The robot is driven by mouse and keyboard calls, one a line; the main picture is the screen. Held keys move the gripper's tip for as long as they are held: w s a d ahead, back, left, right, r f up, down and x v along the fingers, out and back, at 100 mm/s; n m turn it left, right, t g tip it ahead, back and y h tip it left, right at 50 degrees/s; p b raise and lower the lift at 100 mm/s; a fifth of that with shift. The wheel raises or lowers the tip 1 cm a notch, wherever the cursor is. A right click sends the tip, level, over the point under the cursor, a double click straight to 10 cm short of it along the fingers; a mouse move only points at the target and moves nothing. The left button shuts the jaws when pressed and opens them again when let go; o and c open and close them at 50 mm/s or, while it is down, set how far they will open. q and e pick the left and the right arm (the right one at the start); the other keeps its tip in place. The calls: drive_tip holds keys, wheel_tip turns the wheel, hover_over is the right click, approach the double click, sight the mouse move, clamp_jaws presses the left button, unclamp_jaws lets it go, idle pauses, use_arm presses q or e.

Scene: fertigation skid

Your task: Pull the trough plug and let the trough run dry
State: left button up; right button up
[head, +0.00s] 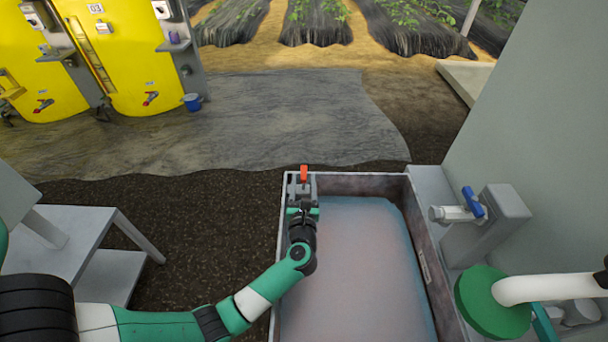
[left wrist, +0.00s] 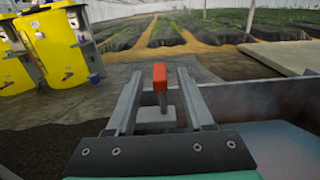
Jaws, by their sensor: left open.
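The trough (head: 408,215) is a grey rectangular basin with pale, cloudy liquid in it; its wall also shows in the left wrist view (left wrist: 255,98). The plug's red handle (head: 304,173) stands upright at the trough's far left corner. In the left wrist view the red handle (left wrist: 159,77) sits on a grey stem above a light grey block (left wrist: 156,114). My left gripper (head: 303,182) is open, its two fingers on either side of the stem with gaps visible. The plug's lower end is hidden. My right gripper is not in view.
A green round cap with a white pipe (head: 492,302) is at the lower right. A grey table (head: 70,235) stands left.

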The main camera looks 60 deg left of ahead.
sight(304, 172)
use_arm(q)
drive_tip(key=shift+b+x, duration=0.3)
drive_tip(key=shift+x, duration=1.7)
clamp_jaws()
